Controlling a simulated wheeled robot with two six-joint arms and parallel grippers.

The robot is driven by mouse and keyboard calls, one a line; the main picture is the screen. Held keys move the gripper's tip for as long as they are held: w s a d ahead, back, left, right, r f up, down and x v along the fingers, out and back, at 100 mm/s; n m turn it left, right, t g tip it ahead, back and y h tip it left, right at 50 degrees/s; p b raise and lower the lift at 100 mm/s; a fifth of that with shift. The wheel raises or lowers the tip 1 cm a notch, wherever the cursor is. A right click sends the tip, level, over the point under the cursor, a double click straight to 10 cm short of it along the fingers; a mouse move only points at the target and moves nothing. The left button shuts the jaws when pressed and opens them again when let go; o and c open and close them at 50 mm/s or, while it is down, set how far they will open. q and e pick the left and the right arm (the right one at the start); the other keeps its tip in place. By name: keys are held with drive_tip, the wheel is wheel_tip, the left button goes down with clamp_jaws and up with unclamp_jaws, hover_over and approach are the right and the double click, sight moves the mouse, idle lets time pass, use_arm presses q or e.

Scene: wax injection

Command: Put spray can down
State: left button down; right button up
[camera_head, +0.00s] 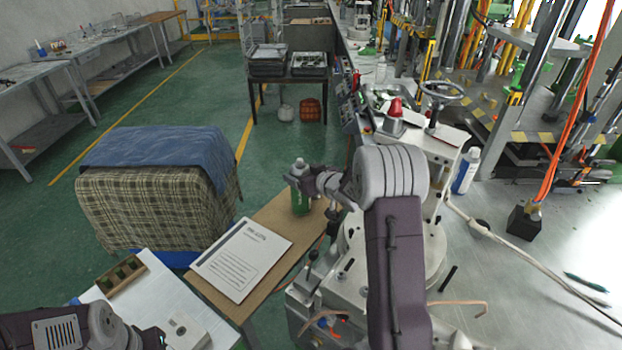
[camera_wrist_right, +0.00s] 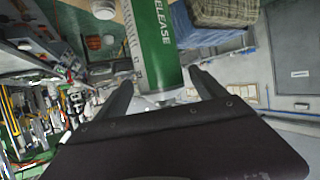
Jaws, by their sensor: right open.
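The green spray can (camera_head: 300,198) with a pale top stands upright on the brown wooden board in the head view. In the right wrist view the can (camera_wrist_right: 155,45) shows its "RELEASE" lettering just beyond my fingers. My right gripper (camera_head: 308,180) is at the can's upper part, partly covering it. In the wrist view the right gripper's two dark fingers (camera_wrist_right: 163,92) are spread apart, one to each side of the can's near end. Whether they touch it is hidden. My left gripper (camera_head: 152,338) is only partly in view at the bottom left, its fingers unclear.
A printed sheet (camera_head: 241,258) lies on the brown board (camera_head: 283,225) left of the can. A white machine with a handwheel (camera_head: 441,91) stands close on the right. A cloth-covered stack (camera_head: 150,205) is on the left. A wooden block tray (camera_head: 120,276) lies on a white table.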

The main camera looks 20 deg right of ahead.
drive_tip(key=v, duration=0.7)
drive_tip(key=shift+s, duration=0.25)
